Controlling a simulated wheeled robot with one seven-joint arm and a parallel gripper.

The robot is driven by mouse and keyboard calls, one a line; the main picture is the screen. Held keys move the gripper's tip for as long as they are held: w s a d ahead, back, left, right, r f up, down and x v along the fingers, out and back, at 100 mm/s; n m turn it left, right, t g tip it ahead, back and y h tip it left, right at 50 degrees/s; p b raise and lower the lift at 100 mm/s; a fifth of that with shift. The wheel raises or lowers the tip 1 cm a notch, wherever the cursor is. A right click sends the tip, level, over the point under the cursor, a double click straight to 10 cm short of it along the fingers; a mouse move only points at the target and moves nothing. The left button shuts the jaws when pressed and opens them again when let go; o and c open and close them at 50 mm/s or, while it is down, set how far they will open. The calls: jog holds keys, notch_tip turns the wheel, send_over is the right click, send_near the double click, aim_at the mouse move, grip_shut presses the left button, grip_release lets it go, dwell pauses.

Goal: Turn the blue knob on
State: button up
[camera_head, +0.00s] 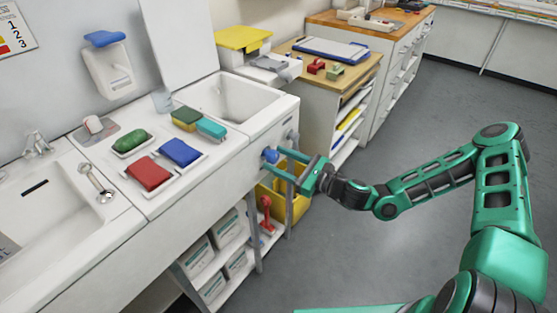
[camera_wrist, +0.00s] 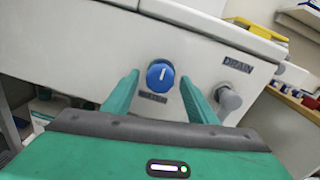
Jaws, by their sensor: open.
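The blue knob (camera_wrist: 160,75) is on the front panel of the white sink unit, with a white pointer line that stands nearly upright. In the head view the knob (camera_head: 270,155) shows at the tips of my gripper (camera_head: 284,162). My gripper (camera_wrist: 160,95) is open, with one green finger on each side of the knob in the wrist view. I cannot tell whether the fingers touch it. A label under the knob is too small to read and partly hidden.
A grey knob (camera_wrist: 229,98) sits right of the blue knob, below the word DRAIN, close to my right finger. The counter (camera_head: 215,150) above carries red, blue, green and teal items. A yellow bin (camera_head: 272,198) and a red-handled item (camera_head: 266,212) stand below.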

jog(key=shift+w+a, duration=0.2)
jog(key=shift+a, duration=0.05)
jog(key=c, duration=1.1)
jog(key=shift+o, duration=0.3)
jog(key=shift+d, duration=0.2)
jog(key=shift+a, duration=0.1)
